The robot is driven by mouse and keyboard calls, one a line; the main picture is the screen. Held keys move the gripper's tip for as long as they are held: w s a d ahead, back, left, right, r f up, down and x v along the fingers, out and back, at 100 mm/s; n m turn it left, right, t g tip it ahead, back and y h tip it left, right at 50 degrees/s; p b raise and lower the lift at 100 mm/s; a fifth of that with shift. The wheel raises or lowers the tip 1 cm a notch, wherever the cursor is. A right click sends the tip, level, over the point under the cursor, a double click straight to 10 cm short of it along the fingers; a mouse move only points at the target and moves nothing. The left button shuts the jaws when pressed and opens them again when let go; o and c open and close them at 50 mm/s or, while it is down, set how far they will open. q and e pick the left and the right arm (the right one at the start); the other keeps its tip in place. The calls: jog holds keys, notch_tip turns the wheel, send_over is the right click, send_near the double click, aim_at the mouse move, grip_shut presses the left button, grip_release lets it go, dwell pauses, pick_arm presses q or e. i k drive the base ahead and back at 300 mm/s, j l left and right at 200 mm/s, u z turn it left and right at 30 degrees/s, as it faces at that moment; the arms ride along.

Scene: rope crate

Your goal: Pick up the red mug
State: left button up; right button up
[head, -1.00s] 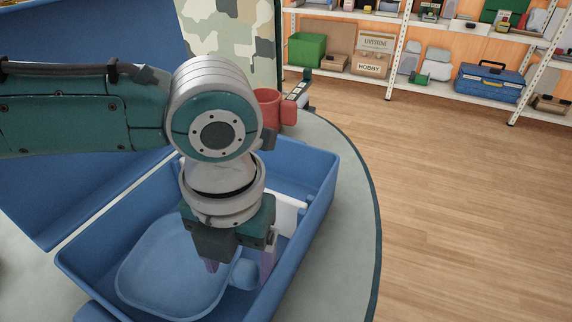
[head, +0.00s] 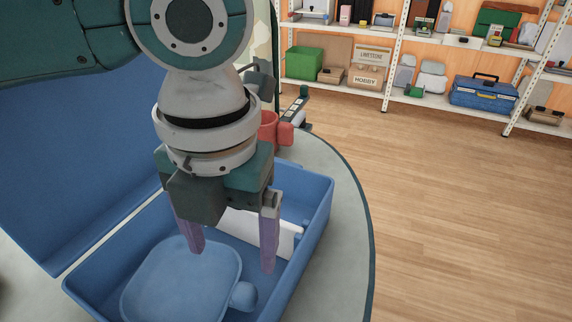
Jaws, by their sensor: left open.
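The red mug (head: 269,131) stands on the table behind the blue crate, partly hidden by my left arm and wrist. Its handle side (head: 286,134) shows to the right. My left gripper (head: 232,261) points down over the blue crate (head: 319,218), with its two purple fingers spread apart and nothing between them. It is nearer to me than the mug and apart from it. My right gripper is not in view.
In the crate lie a blue tray-like thing with a rounded knob (head: 180,283) and a white flat piece (head: 262,231). The raised blue lid (head: 70,180) stands at the left. A dark slim item (head: 298,103) is behind the mug. The grey table (head: 347,215) is bare at the right.

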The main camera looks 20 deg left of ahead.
aim_at(274, 131)
jog(key=u, duration=0.65)
jog(key=i+l+u, duration=0.25)
jog(key=u, duration=0.15)
jog(key=i+l+u, duration=0.55)
jog(key=l+u, duration=0.15)
jog(key=u, duration=0.15)
jog(key=i+l+u, duration=0.15)
jog(key=l+u, duration=0.65)
jog(key=l, duration=0.15)
